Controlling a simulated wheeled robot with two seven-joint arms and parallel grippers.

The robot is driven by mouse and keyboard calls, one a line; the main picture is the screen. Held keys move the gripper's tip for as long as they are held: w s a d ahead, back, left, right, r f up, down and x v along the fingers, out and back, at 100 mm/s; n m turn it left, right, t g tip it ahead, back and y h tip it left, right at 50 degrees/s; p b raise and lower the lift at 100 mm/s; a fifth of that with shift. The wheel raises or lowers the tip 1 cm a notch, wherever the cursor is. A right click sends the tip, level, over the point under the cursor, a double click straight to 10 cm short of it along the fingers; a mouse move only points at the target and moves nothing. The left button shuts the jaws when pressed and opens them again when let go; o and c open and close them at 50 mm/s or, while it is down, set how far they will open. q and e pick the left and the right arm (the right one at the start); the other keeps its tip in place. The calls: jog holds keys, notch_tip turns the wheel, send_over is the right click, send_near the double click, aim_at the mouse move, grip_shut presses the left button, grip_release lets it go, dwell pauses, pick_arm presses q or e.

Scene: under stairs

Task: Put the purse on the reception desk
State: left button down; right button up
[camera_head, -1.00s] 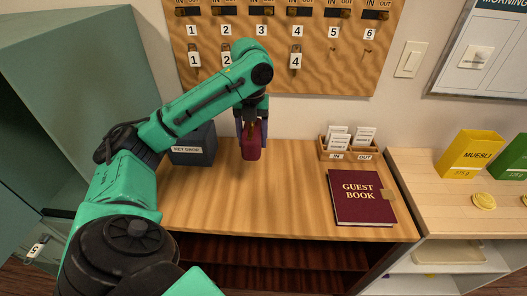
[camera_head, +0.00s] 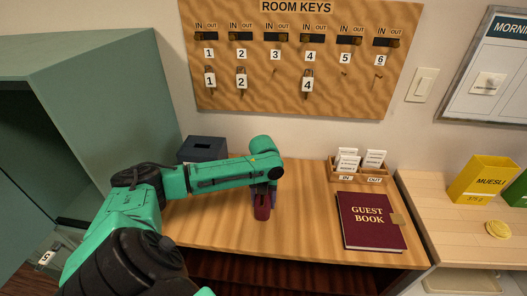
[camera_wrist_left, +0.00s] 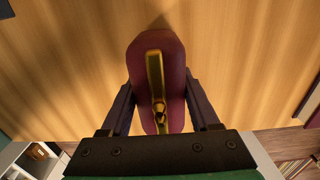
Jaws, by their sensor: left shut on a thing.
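The purse (camera_head: 262,210) is small and dark red, with a gold clasp along its top that shows in the left wrist view (camera_wrist_left: 172,60). My left gripper (camera_head: 263,196) is shut on the purse from above, with one finger on each side of it. The purse is upright at the wooden reception desk (camera_head: 310,222), over its middle. I cannot tell whether its underside touches the desk top. My right gripper is not in view.
A dark red guest book (camera_head: 370,222) lies to the right on the desk, with a wooden card holder (camera_head: 358,172) behind it. A dark blue key drop box (camera_head: 203,149) stands at the back left. The desk around the purse is clear.

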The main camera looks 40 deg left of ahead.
pick_arm(q)
jog(key=shift+c, duration=0.6)
grip_release()
jog(key=shift+r, duration=0.4)
notch_tip(320, 180, up, 12)
jog(key=shift+f+b, duration=0.25)
jog(key=shift+b, duration=1)
jog(key=shift+s+f, duration=0.1)
